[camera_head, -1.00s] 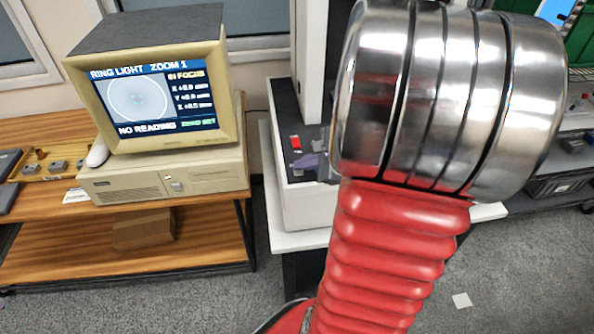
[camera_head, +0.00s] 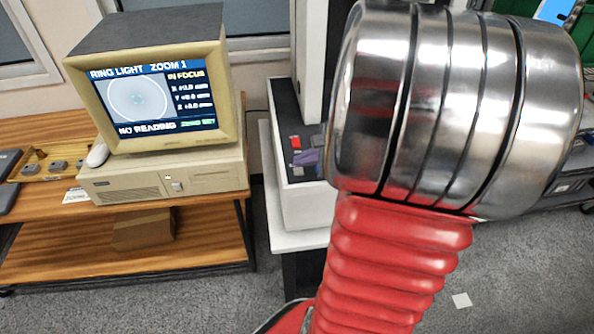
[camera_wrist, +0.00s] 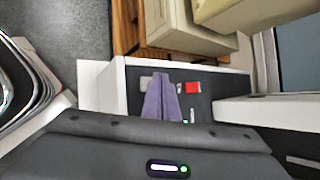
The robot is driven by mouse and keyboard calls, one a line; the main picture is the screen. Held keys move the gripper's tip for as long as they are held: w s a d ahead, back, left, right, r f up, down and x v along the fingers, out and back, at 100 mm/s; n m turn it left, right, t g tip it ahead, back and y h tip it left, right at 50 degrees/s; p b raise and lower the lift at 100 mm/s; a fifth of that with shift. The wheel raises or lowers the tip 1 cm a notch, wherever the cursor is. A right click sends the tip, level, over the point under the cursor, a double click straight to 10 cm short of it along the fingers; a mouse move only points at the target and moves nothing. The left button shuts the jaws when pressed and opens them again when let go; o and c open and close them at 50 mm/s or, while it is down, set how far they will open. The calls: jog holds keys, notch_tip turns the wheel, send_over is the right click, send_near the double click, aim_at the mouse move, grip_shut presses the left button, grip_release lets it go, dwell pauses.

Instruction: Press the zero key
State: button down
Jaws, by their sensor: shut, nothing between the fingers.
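My gripper (camera_wrist: 165,77) shows in the wrist view as two purple fingers brought together, with nothing between them. They reach over a dark control panel (camera_wrist: 135,99) with small keys. A red key (camera_wrist: 193,87) lies right of the fingertips and a grey key (camera_wrist: 146,82) left of them. No lettering is readable, so I cannot tell which key is zero. In the head view the purple gripper (camera_head: 308,159) is partly hidden behind my arm, beside the red key (camera_head: 295,141). I cannot tell whether the fingertips touch the panel.
A beige computer with a lit monitor (camera_head: 150,100) stands on a wooden bench (camera_head: 220,218) at left. Its screen reads "NO READING". The panel is on the light machine base (camera_head: 305,210), with a pale upright column (camera_head: 308,60) behind it. Grey floor is open in front.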

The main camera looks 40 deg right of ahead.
aim_at(302, 173)
jog(key=shift+r, duration=2.5)
jog(key=s+a+r+n+g+y, duration=0.1)
jog(key=a+r+n+g, duration=0.2)
jog(key=a+n, duration=1.15)
jog(key=s+a+r+n+h, duration=0.1)
jog(key=s+a+n, duration=0.3)
jog(key=a+n, duration=0.1)
jog(key=s+a+r+n+h, duration=0.1)
jog(key=s+a+n, duration=0.2)
jog(key=a+n, duration=0.3)
jog(key=shift+s+a+r+g, duration=0.3)
jog(key=shift+s+a, duration=0.1)
jog(key=shift+a, duration=0.85)
